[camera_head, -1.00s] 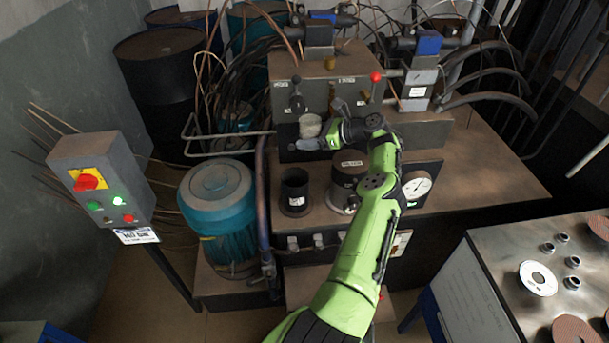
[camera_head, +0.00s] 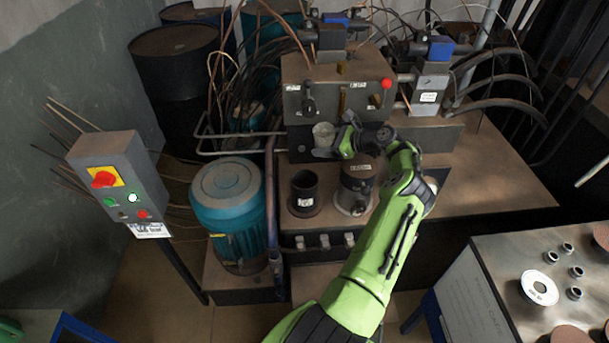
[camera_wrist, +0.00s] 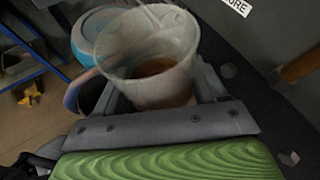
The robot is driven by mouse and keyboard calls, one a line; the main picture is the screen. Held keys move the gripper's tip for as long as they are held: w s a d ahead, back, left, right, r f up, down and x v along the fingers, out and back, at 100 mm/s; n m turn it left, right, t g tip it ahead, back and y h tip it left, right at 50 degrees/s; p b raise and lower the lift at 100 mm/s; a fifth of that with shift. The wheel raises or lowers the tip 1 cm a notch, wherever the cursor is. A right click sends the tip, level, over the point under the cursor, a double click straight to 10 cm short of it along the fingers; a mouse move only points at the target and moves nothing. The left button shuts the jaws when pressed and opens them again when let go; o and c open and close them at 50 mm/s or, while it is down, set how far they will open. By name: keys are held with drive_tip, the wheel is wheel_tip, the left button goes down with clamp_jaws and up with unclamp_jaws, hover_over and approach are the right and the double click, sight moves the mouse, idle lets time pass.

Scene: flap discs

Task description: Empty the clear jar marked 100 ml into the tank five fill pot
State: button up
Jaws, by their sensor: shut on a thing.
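The clear jar (camera_head: 323,134) is in my gripper (camera_head: 326,150), in front of the grey valve block. In the wrist view the jar (camera_wrist: 150,60) is between the fingers, with some brown liquid at its bottom. Its 100 ml mark cannot be read. Below it in the head view stands a black open pot (camera_head: 305,188) with a small white label. A wider dark canister (camera_head: 356,185) with a label on top stands to its right. I cannot read which of them is tank five. The jar is above and behind the black pot, apart from it.
The valve block (camera_head: 335,85) with red knob and hoses rises behind the jar. A blue-green motor (camera_head: 228,205) stands left of the pots, beside a pipe. A control box (camera_head: 117,180) is further left. A steel table (camera_head: 500,265) with discs and rings is at right.

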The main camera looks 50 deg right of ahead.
drive_tip(key=shift+a+f+n+h+p, duration=0.1)
drive_tip(key=shift+a+n+h+p, duration=0.4)
drive_tip(key=shift+n+h+p, duration=0.15)
drive_tip(key=shift+w+a+r+n+h, duration=0.1)
drive_tip(key=shift+a+r+n+h, duration=0.15)
drive_tip(key=shift+a+r+n, duration=0.1)
drive_tip(key=shift+a+f+n+h+b, duration=0.5)
drive_tip(key=shift+f+b, duration=0.15)
drive_tip(key=shift+b, duration=0.3)
drive_tip(key=shift+f+h+b, duration=0.25)
drive_tip(key=shift+h+b, duration=0.15)
drive_tip(key=shift+b, duration=0.35)
drive_tip(key=n+b, duration=0.1)
drive_tip(key=b, duration=0.1)
drive_tip(key=n+h+b, duration=0.1)
drive_tip(key=b, duration=0.1)
drive_tip(key=shift+f+b, duration=0.3)
drive_tip(key=shift+b, duration=0.05)
drive_tip(key=shift+n+h+b, duration=0.3)
drive_tip(key=shift+h+b, duration=0.1)
drive_tip(key=shift+b, duration=0.65)
drive_tip(key=shift+d+n+h+b, duration=0.1)
drive_tip(key=shift+n+h+b, duration=0.2)
drive_tip(key=shift+b, duration=0.7)
drive_tip(key=n+b, duration=0.1)
drive_tip(key=b, duration=0.3)
drive_tip(key=shift+f+h+b, duration=0.4)
